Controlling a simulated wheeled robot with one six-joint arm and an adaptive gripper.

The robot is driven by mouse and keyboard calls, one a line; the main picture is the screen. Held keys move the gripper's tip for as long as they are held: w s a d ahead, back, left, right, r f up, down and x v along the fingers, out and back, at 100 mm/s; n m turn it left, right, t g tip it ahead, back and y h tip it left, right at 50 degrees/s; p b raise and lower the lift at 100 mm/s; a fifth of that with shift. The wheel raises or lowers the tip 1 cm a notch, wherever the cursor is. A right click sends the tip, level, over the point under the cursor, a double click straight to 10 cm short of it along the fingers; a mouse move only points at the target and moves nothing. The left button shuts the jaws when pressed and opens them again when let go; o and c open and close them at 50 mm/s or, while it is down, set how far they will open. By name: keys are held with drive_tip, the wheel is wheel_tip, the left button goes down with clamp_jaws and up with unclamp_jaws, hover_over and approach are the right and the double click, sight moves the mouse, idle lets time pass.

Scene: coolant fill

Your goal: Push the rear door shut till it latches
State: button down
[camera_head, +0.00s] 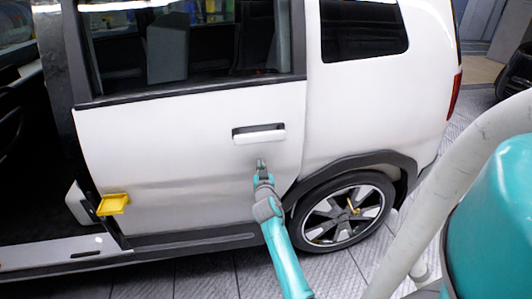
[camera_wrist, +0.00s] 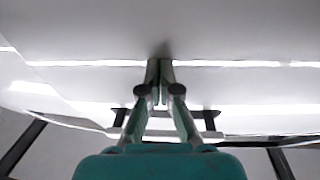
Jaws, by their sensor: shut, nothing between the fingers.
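The white rear door (camera_head: 185,150) of the car fills the middle of the head view, with a dark-framed window and a handle (camera_head: 258,134) near its rear edge. The door sits close to the body at its rear seam; I cannot tell whether it is flush or latched. My gripper (camera_head: 261,164) is shut and empty, just below the handle. In the wrist view my gripper (camera_wrist: 160,72) points at the white door panel (camera_wrist: 90,75). A dark shadow lies at the fingertips. They are at or very near the panel, but I cannot tell whether they touch.
The front doorway (camera_head: 30,150) gapes at the left, with the sill (camera_head: 60,252) below it. A yellow tray-like piece (camera_head: 113,204) is at the door's lower front corner. The rear wheel (camera_head: 345,212) stands right of my arm. The tiled floor (camera_head: 200,277) beside the car is clear.

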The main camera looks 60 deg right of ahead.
drive_tip(key=shift+w+d, duration=0.1)
idle(0.3)
drive_tip(key=shift+w+d+n+t, duration=0.2)
drive_tip(key=shift+w+d, duration=0.25)
drive_tip(key=shift+d, duration=0.2)
drive_tip(key=shift+w+d+n+t, duration=0.1)
drive_tip(key=shift+w+d+t, duration=0.1)
drive_tip(key=shift+w+d, duration=0.35)
drive_tip(key=shift+d+y, duration=0.2)
drive_tip(key=shift+y, duration=0.1)
drive_tip(key=shift+s+a, duration=0.1)
drive_tip(key=v, duration=1)
idle(0.6)
